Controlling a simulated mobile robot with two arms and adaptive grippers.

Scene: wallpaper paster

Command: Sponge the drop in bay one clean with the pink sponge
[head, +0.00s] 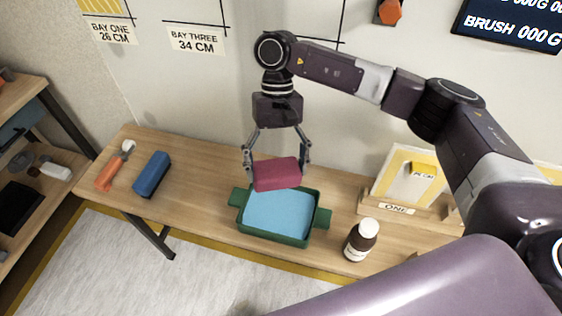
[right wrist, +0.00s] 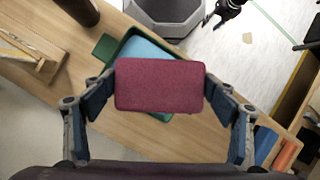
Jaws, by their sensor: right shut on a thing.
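The pink sponge (head: 277,174), a dark pink block, is held between the fingers of my right gripper (head: 277,160). It hangs above the back edge of a green tray (head: 272,237) with light blue contents (head: 280,212). The right wrist view also shows the sponge (right wrist: 159,85) between both fingers, with part of the tray (right wrist: 103,47) beyond it.
On the wooden table (head: 215,215) lie a blue block (head: 151,174) and an orange-handled tool (head: 113,168) at left. A brown bottle (head: 361,240) stands right of the tray. A wooden stand marked "ONE" (head: 400,208) is at right. A shelf (head: 30,130) stands far left.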

